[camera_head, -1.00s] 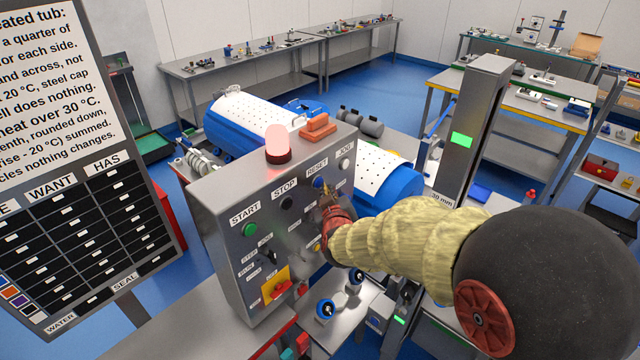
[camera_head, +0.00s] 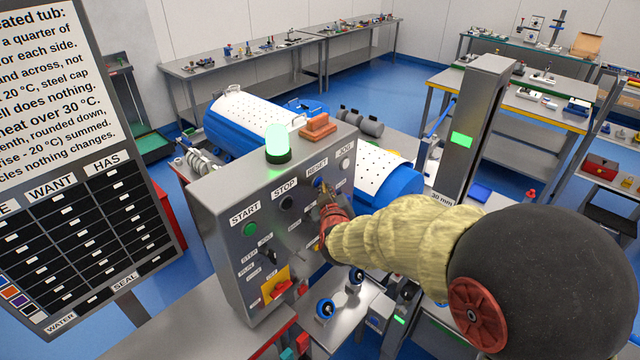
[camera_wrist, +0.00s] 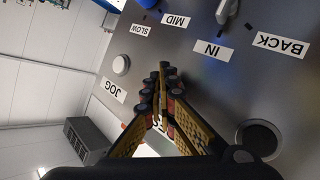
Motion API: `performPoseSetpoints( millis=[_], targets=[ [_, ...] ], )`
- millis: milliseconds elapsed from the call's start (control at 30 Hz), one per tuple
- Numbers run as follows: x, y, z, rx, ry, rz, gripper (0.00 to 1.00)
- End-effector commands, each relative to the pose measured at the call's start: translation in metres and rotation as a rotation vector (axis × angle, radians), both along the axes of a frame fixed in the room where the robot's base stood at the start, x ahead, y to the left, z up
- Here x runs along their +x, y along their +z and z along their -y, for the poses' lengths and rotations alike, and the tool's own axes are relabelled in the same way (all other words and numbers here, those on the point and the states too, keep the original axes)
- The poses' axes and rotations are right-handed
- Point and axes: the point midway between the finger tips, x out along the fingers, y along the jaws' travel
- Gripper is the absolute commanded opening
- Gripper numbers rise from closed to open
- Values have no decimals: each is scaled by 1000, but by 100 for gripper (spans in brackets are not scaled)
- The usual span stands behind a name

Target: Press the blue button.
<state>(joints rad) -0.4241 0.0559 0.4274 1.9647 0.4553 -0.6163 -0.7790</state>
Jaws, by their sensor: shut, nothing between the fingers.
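The blue button (camera_head: 318,183) sits under the RESET label on the grey control panel (camera_head: 232,277). My gripper (camera_head: 325,192) is at the panel, with its fingertips right at the blue button and partly covering it. Whether they touch it I cannot tell. In the wrist view my gripper (camera_wrist: 164,70) is shut and empty, its fingers pointing at the panel face. They cover most of the RESET label there, and I cannot make out the blue button in that view. The lamp (camera_head: 278,144) on top of the panel glows green.
Around the blue button are the black STOP button (camera_head: 287,203), the white JOG button (camera_head: 345,164), the green START button (camera_head: 250,230) and a red-and-yellow switch (camera_head: 276,289). An orange block (camera_head: 318,127) lies on the panel top. A blue tub (camera_head: 226,131) stands behind.

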Motion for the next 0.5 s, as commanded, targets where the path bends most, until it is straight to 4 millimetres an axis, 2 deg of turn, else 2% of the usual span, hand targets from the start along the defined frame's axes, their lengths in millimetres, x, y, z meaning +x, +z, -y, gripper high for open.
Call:
performPoseSetpoints(
  millis=[500],
  targets=[
    [-6, 1, 8, 0, 0, 1, 0]
  ],
)
